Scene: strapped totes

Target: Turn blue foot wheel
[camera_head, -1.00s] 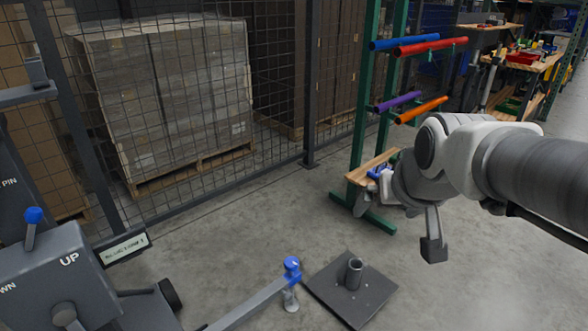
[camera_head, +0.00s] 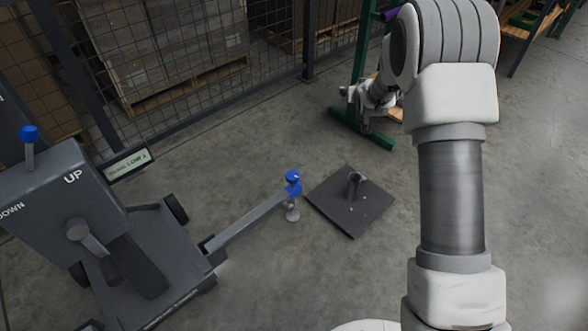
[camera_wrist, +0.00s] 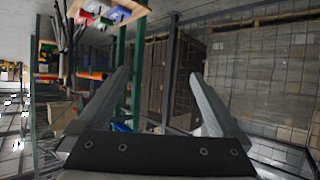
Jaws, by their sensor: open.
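The blue foot wheel (camera_head: 292,183) sits at the outer end of a grey leg (camera_head: 245,220) that reaches out from a dark grey machine. A light grey round foot (camera_head: 292,211) stands on the floor below the wheel. My gripper (camera_head: 353,110) is above and to the right of the wheel in the head view, well apart from it. In the wrist view my gripper (camera_wrist: 157,98) has its two fingers spread with nothing between them. The wheel is not visible in the wrist view.
A dark square plate with an upright tube (camera_head: 349,202) lies right of the wheel. The grey machine (camera_head: 68,205) has another blue knob (camera_head: 29,133) on a lever. A green rack (camera_head: 362,127) and mesh fence (camera_head: 190,112) stand behind.

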